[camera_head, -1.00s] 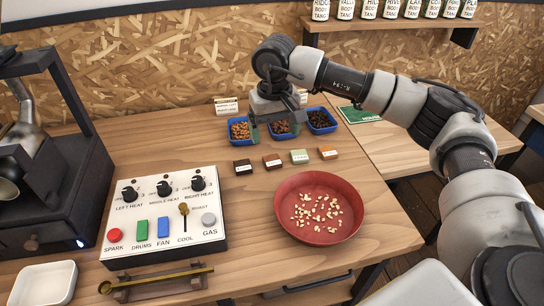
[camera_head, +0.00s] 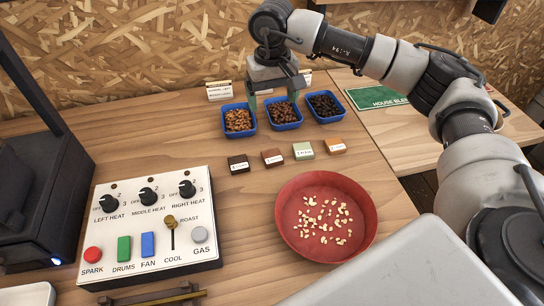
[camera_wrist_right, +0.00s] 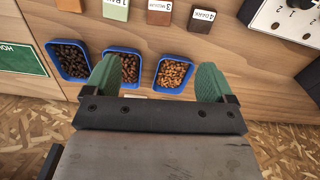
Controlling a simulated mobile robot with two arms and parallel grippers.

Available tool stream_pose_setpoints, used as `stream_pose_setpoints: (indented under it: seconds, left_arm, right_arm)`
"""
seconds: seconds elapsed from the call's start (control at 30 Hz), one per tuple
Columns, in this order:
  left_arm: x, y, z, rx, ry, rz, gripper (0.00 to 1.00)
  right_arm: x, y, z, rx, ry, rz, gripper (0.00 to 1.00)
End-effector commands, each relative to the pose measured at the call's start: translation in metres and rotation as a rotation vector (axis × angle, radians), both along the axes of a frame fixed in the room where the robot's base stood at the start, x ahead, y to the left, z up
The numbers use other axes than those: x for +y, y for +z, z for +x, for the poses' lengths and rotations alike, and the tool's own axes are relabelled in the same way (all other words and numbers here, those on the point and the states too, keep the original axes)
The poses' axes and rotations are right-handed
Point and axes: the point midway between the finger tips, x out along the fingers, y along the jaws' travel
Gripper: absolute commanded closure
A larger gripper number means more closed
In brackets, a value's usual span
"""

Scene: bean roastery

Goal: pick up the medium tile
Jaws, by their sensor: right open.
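The medium tile (camera_head: 272,157) is a small reddish-brown block lying flat on the wooden table, second from the left in a row of tiles. It also shows at the top of the right wrist view (camera_wrist_right: 159,11), with a label that appears to read MEDIUM. My right gripper (camera_head: 277,98) is open and empty, above the back of the blue bean trays, beyond the tile row. In the right wrist view its two green fingers (camera_wrist_right: 158,80) stand wide apart, with the tile ahead of the gap. My left gripper is not in view.
A dark tile (camera_head: 238,163) sits left of the medium tile; a green tile (camera_head: 303,150) and an orange tile (camera_head: 335,146) sit right. Blue trays (camera_head: 250,130) of beans stand behind. A red bowl (camera_head: 300,250) with pale beans is in front, a control panel (camera_head: 110,270) at left.

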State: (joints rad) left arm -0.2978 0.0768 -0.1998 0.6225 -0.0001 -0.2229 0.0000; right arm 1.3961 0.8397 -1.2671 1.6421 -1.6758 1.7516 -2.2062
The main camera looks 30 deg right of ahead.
Motion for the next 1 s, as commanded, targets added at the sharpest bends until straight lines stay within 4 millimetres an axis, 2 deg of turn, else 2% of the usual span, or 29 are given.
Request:
stream_pose_setpoints:
  seconds: [0.03, 0.27, 0.53, 0.63, 0.77, 1.0]
  left_arm:
    - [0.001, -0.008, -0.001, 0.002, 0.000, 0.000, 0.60]
    - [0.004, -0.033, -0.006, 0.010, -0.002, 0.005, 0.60]
    - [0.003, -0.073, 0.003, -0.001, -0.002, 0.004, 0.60]
    - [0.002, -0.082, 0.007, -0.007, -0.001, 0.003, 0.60]
    - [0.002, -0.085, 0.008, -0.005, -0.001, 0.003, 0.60]
    - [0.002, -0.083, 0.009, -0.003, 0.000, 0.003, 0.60]
  right_arm:
    - [0.000, -0.008, 0.000, -0.001, 0.001, 0.001, 0.15]
    - [0.000, -0.033, 0.000, -0.001, 0.000, 0.000, 0.15]
    - [0.000, -0.074, 0.000, -0.001, 0.000, 0.000, 0.15]
    - [0.000, -0.085, 0.000, -0.001, 0.000, 0.001, 0.15]
    - [0.000, -0.093, 0.000, 0.001, 0.000, 0.000, 0.15]
    - [0.000, -0.128, 0.000, 0.003, -0.001, -0.001, 0.15]
